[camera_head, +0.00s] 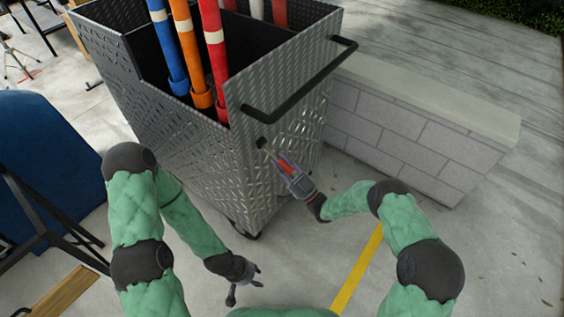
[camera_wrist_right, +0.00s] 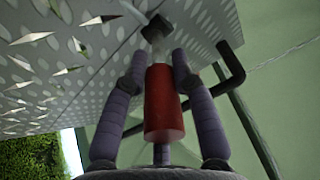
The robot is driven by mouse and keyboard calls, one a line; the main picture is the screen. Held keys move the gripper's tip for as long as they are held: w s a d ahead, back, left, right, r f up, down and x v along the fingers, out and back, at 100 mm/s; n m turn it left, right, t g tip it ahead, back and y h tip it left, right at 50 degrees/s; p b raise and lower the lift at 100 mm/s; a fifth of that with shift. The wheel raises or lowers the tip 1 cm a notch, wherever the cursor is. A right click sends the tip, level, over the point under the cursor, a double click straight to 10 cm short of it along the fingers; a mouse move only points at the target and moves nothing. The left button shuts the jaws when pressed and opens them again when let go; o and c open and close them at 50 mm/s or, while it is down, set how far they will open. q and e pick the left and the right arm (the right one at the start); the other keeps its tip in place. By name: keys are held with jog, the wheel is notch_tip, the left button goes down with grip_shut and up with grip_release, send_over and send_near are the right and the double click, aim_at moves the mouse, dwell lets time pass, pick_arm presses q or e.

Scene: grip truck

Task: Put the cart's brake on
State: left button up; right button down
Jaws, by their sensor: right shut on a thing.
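The cart (camera_head: 190,140) is a tall grey diamond-plate box, also seen in the right wrist view (camera_wrist_right: 60,70). A lever with a red grip (camera_head: 286,166) projects from its near side, by the black mount (camera_head: 262,143). My right gripper (camera_head: 282,162) is shut on the red grip. In the right wrist view its fingers lie on both sides of the red cylinder (camera_wrist_right: 163,110), and the lever's dark end meets the cart's plate. My left gripper (camera_head: 246,290) is open and empty, low in front of the cart and apart from it. Its wheels are mostly hidden.
A black push handle (camera_head: 300,85) juts from the cart above the lever. Blue, orange and red poles (camera_head: 215,50) stand in the cart. A low grey block wall (camera_head: 400,130) runs close by on the right. A blue panel (camera_head: 40,160) stands left. The floor at lower right is clear.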

jog(key=shift+w+a+f+y, duration=0.1)
jog(key=shift+f+y, duration=0.1)
jog(key=shift+y, duration=0.1)
dwell(0.4)
jog(key=c, duration=1)
grip_release()
jog(key=v, duration=1.2)
jog(key=shift+a+f, duration=0.15)
jog(key=shift+f, duration=0.1)
jog(key=shift+t, duration=0.4)
